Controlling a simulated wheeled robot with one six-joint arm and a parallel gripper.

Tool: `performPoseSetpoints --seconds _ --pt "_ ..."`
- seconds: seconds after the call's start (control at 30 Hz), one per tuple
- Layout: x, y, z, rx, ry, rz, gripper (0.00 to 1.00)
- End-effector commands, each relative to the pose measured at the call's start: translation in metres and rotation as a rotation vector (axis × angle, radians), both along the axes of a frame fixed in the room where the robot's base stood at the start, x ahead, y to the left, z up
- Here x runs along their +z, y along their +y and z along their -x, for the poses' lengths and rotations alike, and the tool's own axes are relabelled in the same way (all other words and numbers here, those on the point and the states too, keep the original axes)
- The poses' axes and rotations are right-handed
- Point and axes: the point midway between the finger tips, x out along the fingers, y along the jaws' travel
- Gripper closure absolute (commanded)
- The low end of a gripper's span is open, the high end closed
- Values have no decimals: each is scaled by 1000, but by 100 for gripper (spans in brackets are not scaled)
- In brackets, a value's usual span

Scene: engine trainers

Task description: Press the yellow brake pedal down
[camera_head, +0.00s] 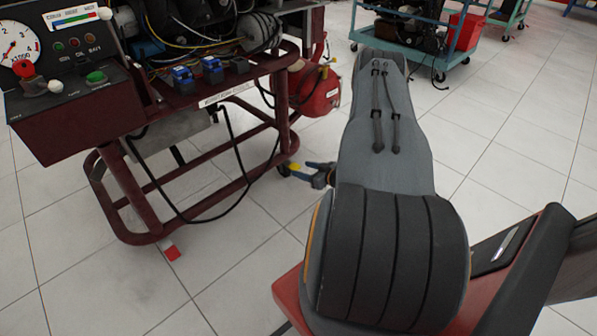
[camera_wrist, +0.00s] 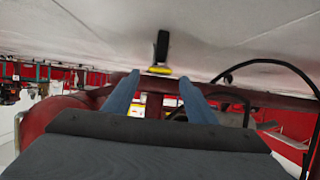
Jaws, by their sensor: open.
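The yellow brake pedal (camera_wrist: 160,71) shows in the wrist view as a small yellow pad at the lower end of a black lever (camera_wrist: 162,46). It lies ahead of my gripper (camera_wrist: 160,88), in line with the gap between its two blue fingers. The fingers are apart, with nothing between them that I can see held. In the head view my gripper (camera_head: 308,171) is low, beside the dark red engine stand, partly hidden by my arm. A small yellow patch (camera_head: 294,167) shows at its fingertips, probably the pedal. I cannot tell whether they touch.
The dark red tubular stand (camera_head: 150,215) carries an engine and a control panel (camera_head: 62,60). A black cable (camera_head: 235,150) loops below it. A red tank (camera_head: 315,90) is behind.

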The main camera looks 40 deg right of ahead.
Motion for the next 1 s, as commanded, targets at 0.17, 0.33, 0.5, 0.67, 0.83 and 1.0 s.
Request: performPoseSetpoints --seconds 0.17,0.33,0.5,0.67,0.83,1.0 --pt "-10 2 -21 2 -1 1 48" --pt "-12 3 -28 0 0 0 48" --pt "-11 2 -29 0 0 0 48" --pt "-11 2 -29 0 0 0 64" --pt "-11 2 -29 0 0 0 92" --pt "-12 2 -28 -1 -1 0 100"
